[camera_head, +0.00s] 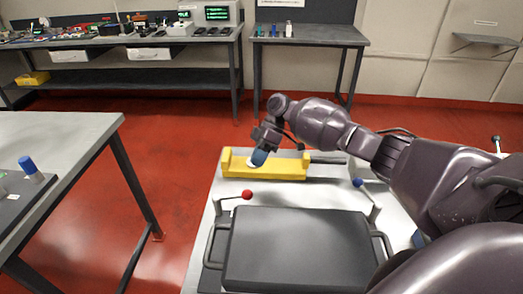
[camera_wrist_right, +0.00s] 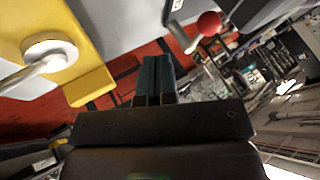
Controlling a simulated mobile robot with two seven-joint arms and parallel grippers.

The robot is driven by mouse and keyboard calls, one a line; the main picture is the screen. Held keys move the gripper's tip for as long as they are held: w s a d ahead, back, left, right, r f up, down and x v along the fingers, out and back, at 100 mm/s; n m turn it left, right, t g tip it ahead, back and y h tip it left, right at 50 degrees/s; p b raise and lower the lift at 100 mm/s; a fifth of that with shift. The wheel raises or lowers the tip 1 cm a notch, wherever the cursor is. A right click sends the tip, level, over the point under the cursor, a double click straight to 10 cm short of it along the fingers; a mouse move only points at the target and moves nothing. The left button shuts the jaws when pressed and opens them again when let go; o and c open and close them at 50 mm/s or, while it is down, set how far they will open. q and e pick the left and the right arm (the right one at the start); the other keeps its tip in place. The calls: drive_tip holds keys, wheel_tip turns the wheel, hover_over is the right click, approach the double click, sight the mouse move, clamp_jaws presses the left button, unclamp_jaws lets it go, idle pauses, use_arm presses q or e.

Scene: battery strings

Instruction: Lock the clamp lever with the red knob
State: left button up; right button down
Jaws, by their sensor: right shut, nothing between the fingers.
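The red knob (camera_head: 247,194) sits at the end of a light metal lever (camera_head: 228,198), at the far left corner of a dark flat case on the light worktop. The lever lies low, pointing right. The red knob also shows at the top of the right wrist view (camera_wrist_right: 209,23). My right gripper (camera_head: 260,156) hangs over the yellow holder, beyond the knob and apart from it. Its fingers (camera_wrist_right: 153,80) are shut with nothing between them. My left gripper is not in view.
The yellow holder (camera_head: 280,171) lies behind the dark case (camera_head: 300,250), with a white round piece (camera_wrist_right: 49,53) on it. A second lever with a blue knob (camera_head: 358,183) stands at the right. A grey table (camera_head: 75,128) is at the left, across red floor.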

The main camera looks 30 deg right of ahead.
sight(233, 196)
drive_tip(key=x, duration=0.5)
drive_tip(key=shift+s+a+r+p, duration=0.2)
drive_tip(key=shift+s+a+p, duration=0.2)
drive_tip(key=shift+s, duration=0.2)
drive_tip(key=shift+s+a+r+p, duration=0.2)
drive_tip(key=shift+s+a+p, duration=0.2)
drive_tip(key=shift+s, duration=0.15)
drive_tip(key=shift+s+a, duration=0.2)
drive_tip(key=shift+s, duration=0.2)
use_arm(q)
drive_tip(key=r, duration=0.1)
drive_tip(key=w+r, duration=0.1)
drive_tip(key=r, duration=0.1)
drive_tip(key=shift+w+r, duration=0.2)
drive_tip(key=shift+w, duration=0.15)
use_arm(e)
drive_tip(key=shift+a+f, duration=0.1)
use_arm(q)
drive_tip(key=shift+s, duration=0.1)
use_arm(e)
drive_tip(key=shift+s, duration=0.1)
